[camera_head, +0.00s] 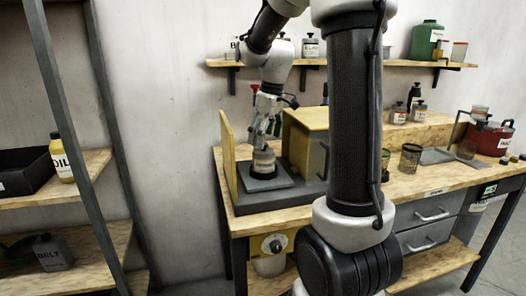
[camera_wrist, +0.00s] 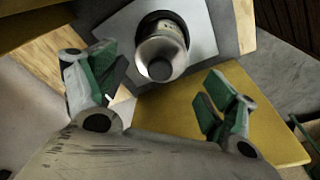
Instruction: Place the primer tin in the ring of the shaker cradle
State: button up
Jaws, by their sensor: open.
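The primer tin (camera_head: 264,162), a pale labelled can, stands on the grey plate of the shaker cradle (camera_head: 284,185) on the bench. In the wrist view the tin (camera_wrist: 163,48) shows its silvery end toward the camera, with the dark cradle ring (camera_wrist: 150,19) around its far end. The tin looks about upright; how deep it sits is hard to tell. My gripper (camera_head: 265,142) is just above the tin. In the wrist view my gripper (camera_wrist: 160,88) is open, its green-padded fingers wide apart, and nothing is between the pads.
Yellow panels flank the cradle, one at left (camera_head: 227,150) and a larger one at right (camera_head: 305,125). Dark tins (camera_head: 410,158) and a red container (camera_head: 489,138) stand farther right. A wall shelf (camera_head: 350,63) with bottles hangs behind.

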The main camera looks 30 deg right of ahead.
jog(key=r, duration=0.5)
jog(key=shift+s+d+r, duration=0.15)
jog(key=shift+s, duration=0.25)
jog(key=s+a+f+m+t, duration=0.1)
jog(key=s+a+m, duration=0.1)
jog(key=s, duration=0.9)
jog(key=s+a+f+m+t, duration=0.1)
jog(key=s+a+m, duration=0.2)
jog(key=s, duration=0.8)
jog(key=shift+s+a+f+m+t+h, duration=0.15)
jog(key=shift+s+a+m+t+h, duration=0.15)
jog(key=shift+m+t+h, duration=0.1)
jog(key=shift+d, duration=0.1)
